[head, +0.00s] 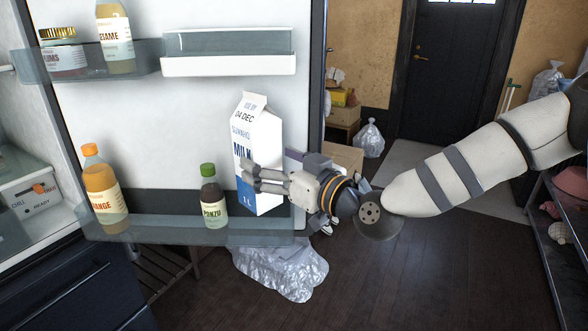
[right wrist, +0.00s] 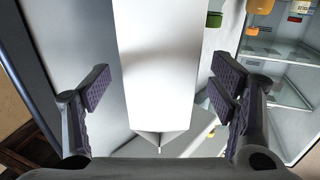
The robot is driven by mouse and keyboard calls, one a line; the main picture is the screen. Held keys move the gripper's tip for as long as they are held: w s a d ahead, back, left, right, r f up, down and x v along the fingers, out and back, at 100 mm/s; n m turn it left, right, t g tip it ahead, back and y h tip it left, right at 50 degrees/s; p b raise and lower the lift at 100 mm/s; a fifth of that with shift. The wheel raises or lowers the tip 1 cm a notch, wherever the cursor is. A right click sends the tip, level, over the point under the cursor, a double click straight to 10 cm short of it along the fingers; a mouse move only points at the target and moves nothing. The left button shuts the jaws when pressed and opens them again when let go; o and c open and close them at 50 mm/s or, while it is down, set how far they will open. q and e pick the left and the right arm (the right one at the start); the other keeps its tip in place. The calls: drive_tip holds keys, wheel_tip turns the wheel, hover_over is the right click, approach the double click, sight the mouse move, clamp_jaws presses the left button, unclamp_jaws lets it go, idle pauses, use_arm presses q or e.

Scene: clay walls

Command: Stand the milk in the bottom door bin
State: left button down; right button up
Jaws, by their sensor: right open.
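The milk carton (head: 257,141), white and blue with a gabled top, stands upright at the right end of the bottom door bin (head: 160,228), to the right of the ponzu bottle. Its base appears to be down in the bin, though contact with the bin floor is not clear. My right gripper (head: 251,179) comes in from the right at the carton's lower half. In the right wrist view its fingers are open on both sides of the white carton (right wrist: 158,75), with a gap on each side. My left gripper is not in view.
The ponzu bottle (head: 212,200) and an orange bottle (head: 102,190) share the bin. An upper bin (head: 110,68) holds a jar and a sesame bottle; a white-fronted bin (head: 228,64) beside it looks empty. A shelf rack (head: 560,230) stands at the right.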

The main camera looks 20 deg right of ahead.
drive_tip(key=p+v, duration=0.1)
drive_tip(key=v, duration=0.7)
drive_tip(key=s+a+f+m+g, duration=0.1)
drive_tip(key=s+a+f+g, duration=0.15)
drive_tip(key=s+f, duration=0.4)
drive_tip(key=s+a+f+g+h, duration=0.1)
drive_tip(key=s+f+g, duration=0.25)
drive_tip(key=f, duration=0.65)
drive_tip(key=s+a+f+m+g, duration=0.1)
drive_tip(key=s+f+g, duration=0.3)
drive_tip(key=f, duration=0.4)
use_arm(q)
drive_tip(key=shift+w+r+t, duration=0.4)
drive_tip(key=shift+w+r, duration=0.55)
use_arm(e)
drive_tip(key=s+d+f+m+g+h, duration=0.1)
drive_tip(key=s+d+f+g, duration=0.1)
drive_tip(key=s, duration=0.7)
drive_tip(key=s+d+f+g+h, duration=0.2)
drive_tip(key=s+f+g, duration=0.2)
drive_tip(key=s, duration=0.5)
drive_tip(key=s+d+f+m+g+h, duration=0.1)
drive_tip(key=s+d+f+g+h, duration=0.1)
drive_tip(key=s, duration=0.7)
wheel_tip(320, 180, down, 3)
drive_tip(key=shift+s+r+m+g, duration=0.25)
drive_tip(key=shift+m+g, duration=0.05)
drive_tip(key=shift+g, duration=0.2)
